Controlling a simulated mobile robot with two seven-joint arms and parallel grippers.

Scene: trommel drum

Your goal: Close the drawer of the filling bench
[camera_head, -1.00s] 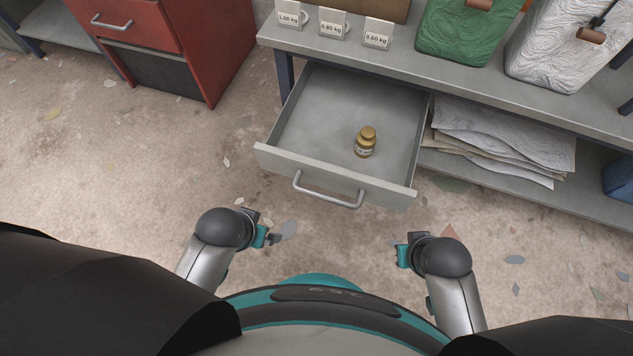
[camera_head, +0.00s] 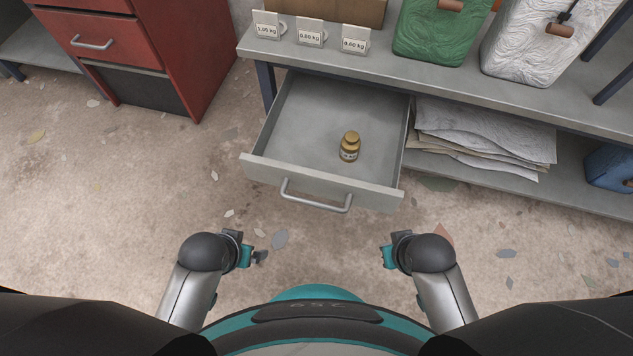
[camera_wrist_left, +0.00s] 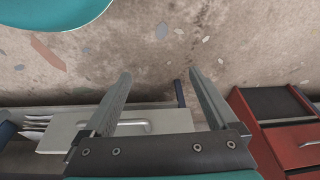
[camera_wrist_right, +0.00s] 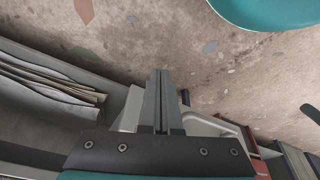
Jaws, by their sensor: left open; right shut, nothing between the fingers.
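The drawer (camera_head: 325,187) of the grey filling bench (camera_head: 430,72) is pulled out, with a silver bar handle (camera_head: 316,199) on its front. My right gripper (camera_head: 385,257) is also apart from the drawer, to the right of the handle. In the right wrist view its fingers (camera_wrist_right: 157,100) are together and empty.
A red cabinet (camera_head: 180,60) stands left of the bench. Paper sacks (camera_head: 485,135) lie on the bench's lower shelf. Weight cards (camera_head: 311,32), a green sack (camera_head: 440,30) and a white sack (camera_head: 535,45) stand on top. Flat chips litter the otherwise clear floor.

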